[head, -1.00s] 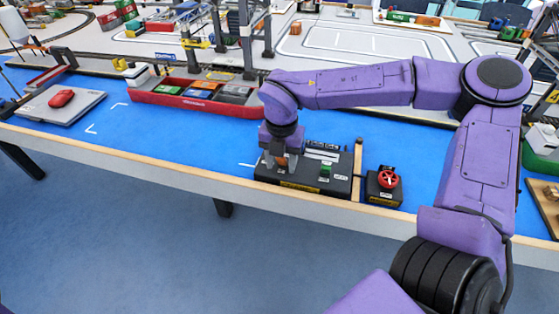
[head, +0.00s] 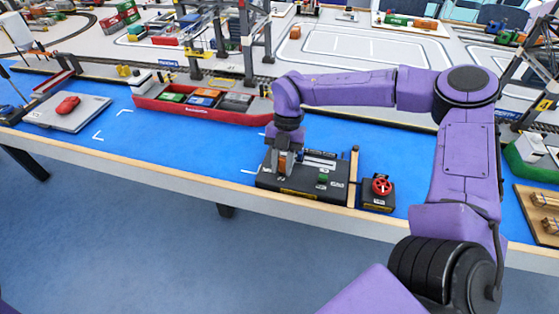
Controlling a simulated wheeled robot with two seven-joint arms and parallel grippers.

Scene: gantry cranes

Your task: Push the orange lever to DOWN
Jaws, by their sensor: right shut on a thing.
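The black control box (head: 300,190) sits on the blue table top near its front edge. The orange lever (head: 283,161) stands at the left part of the box, partly hidden by my gripper. My right gripper (head: 282,167) reaches down from above and is shut on the orange lever. The box's labels are too small to read. My left gripper is not in view.
A red-wheeled black box (head: 380,192) stands right of the control box, past a wooden post (head: 353,164). A red ship (head: 205,109) with containers lies behind. A grey plate with a red object (head: 67,106) is at the left. Blue table between is clear.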

